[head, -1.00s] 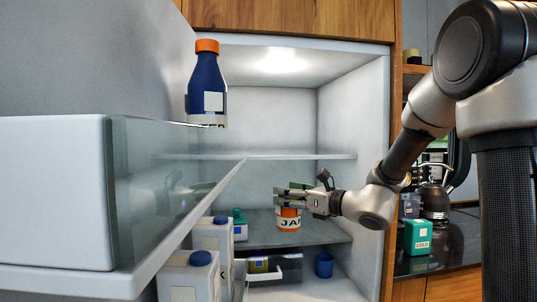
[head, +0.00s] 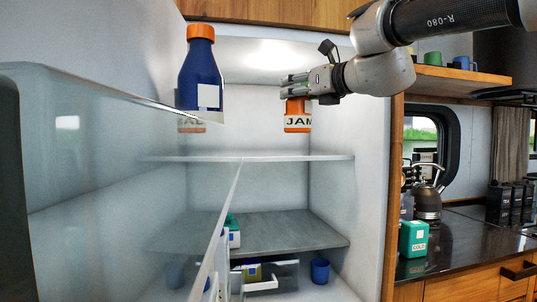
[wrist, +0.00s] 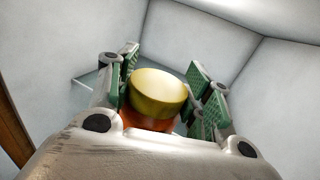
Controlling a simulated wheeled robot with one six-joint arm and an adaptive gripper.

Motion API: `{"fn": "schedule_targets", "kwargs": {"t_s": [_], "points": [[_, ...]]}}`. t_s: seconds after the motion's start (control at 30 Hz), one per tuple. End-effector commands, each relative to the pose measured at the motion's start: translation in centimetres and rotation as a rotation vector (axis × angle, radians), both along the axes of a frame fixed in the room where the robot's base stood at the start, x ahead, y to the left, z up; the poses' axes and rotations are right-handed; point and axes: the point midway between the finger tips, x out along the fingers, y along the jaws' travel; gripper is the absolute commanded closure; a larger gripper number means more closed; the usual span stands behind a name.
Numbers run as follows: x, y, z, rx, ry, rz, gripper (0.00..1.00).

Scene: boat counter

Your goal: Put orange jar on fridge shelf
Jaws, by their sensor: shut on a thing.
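The orange jar (head: 298,116) with a white label reading JAM is held upright inside the open fridge, high above the upper fridge shelf (head: 255,158). My gripper (head: 297,90) comes in from the right and is shut on the upper part of the jar. In the wrist view the jar's yellow top (wrist: 158,92) sits between the two green finger pads, with orange below it. The grey lower shelf (head: 290,232) is beneath the upper one. The upper shelf looks bare.
A blue bottle (head: 200,75) with an orange cap stands at the left on the door side. A blue cup (head: 320,270) stands low in the fridge. A teal box (head: 413,238) and kettle (head: 428,203) are on the right counter.

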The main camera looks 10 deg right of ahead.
Motion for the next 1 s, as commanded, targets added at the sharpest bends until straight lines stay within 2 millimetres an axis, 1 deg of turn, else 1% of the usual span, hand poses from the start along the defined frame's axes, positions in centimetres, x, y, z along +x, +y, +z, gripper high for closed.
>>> {"fn": "schedule_targets", "kwargs": {"t_s": [0.07, 0.17, 0.5, 0.6, 0.8, 0.87, 1.0], "points": [[0.5, 0.0, 0.2, -0.002, -0.002, -0.004, 1.00], [2.3, -0.2, 0.1, 0.000, 0.001, -0.010, 1.00], [11.9, -0.1, 0.0, -0.001, 0.001, -0.006, 1.00], [14.5, -0.1, 0.0, -0.001, 0.001, -0.006, 1.00], [18.7, 0.0, 0.1, -0.002, -0.002, -0.005, 1.00], [19.8, 0.0, 0.1, -0.002, -0.001, -0.005, 1.00], [19.6, -0.1, -1.8, 0.000, 0.000, -0.005, 1.00]]}}
